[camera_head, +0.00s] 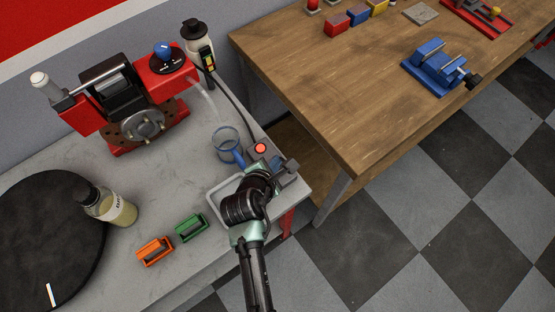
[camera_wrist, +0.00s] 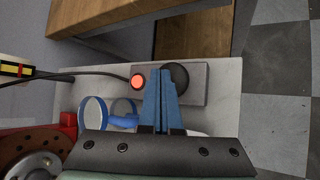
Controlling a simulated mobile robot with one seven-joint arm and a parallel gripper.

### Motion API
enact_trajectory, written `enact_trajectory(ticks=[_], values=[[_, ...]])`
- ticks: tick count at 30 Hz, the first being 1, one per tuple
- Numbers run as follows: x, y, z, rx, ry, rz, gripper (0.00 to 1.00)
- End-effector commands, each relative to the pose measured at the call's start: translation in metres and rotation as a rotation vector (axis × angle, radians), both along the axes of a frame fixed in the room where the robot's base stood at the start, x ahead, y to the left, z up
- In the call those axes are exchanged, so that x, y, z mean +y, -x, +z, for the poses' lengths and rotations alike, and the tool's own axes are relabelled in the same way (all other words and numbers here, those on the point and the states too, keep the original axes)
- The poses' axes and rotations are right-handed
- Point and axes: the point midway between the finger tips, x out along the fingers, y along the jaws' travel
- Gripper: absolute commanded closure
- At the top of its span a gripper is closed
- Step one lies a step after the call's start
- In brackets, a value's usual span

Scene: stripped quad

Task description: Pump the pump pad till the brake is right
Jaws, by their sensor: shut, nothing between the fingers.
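The pump unit, a grey box (camera_head: 256,158) with a lit red lamp (camera_head: 260,148), sits near the table's right end. In the wrist view the box (camera_wrist: 199,88) shows the lamp (camera_wrist: 138,81) and a black round pad (camera_wrist: 178,73). My gripper (camera_wrist: 161,72) is shut and empty, its blue fingertips over the box beside the pad, partly covering its left edge. I cannot tell whether they touch it. The brake, a red stand with a disc (camera_head: 146,127) and black caliper (camera_head: 108,82), stands at the upper left. A bottle (camera_head: 198,42) carries a coloured strip gauge (camera_head: 207,59).
Orange (camera_head: 155,250) and green (camera_head: 191,228) blocks, a liquid bottle (camera_head: 112,206) and a dark turntable (camera_head: 45,235) are left. A cable joins box and gauge. A wooden bench (camera_head: 340,90) stands right.

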Motion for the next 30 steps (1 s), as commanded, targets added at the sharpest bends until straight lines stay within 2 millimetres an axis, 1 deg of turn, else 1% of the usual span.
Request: enact_trajectory(ticks=[1, 2, 12, 15, 30], values=[[0.000, 0.000, 0.006, 0.000, 0.000, 0.000, 1.00], [0.000, 0.000, 0.007, 0.000, 0.000, 0.000, 1.00], [0.000, 0.000, 0.007, -0.001, 0.000, 0.000, 1.00], [0.000, 0.000, 0.010, -0.001, 0.000, 0.000, 1.00], [0.000, 0.000, 0.055, -0.001, 0.001, -0.001, 1.00]])
